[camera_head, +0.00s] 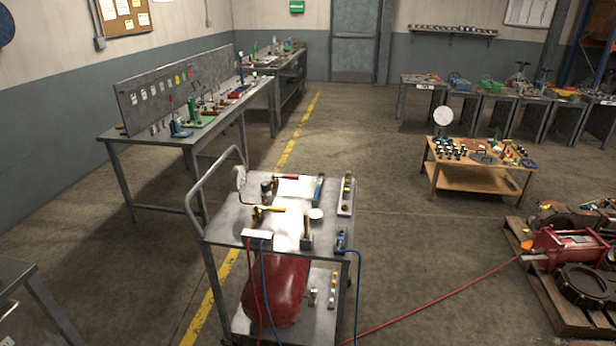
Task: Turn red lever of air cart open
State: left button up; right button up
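The air cart (225,222) stands in the middle foreground, a grey metal cart with a bent push handle on its left. A red lever (287,177) lies roughly level near the back of its top shelf, pointing right. A yellow lever (268,209) sits nearer the front, and a blue-handled part (319,189) stands to the right. A round gauge (240,178) is at the back left of the top. A red tank (276,290) lies on the lower shelf. Neither of my grippers shows in the head view.
Red and blue hoses hang from the cart; a red hose (440,305) crosses the floor to a pallet (543,290) with red machinery. A workbench (150,137) stands back left, a wooden table (466,178) back right. Floor between cart and table is clear.

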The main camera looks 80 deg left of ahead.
aim_at(291, 177)
jog(key=u, duration=0.85)
jog(key=j+u, duration=0.1)
jog(key=u, duration=1.2)
jog(key=j+u, duration=0.1)
jog(key=u, duration=0.75)
jog(key=i+j+z, duration=0.25)
jog(key=i+j, duration=0.35)
jog(key=i+j+z, duration=0.25)
jog(key=i+j, duration=0.35)
jog(key=j, duration=0.15)
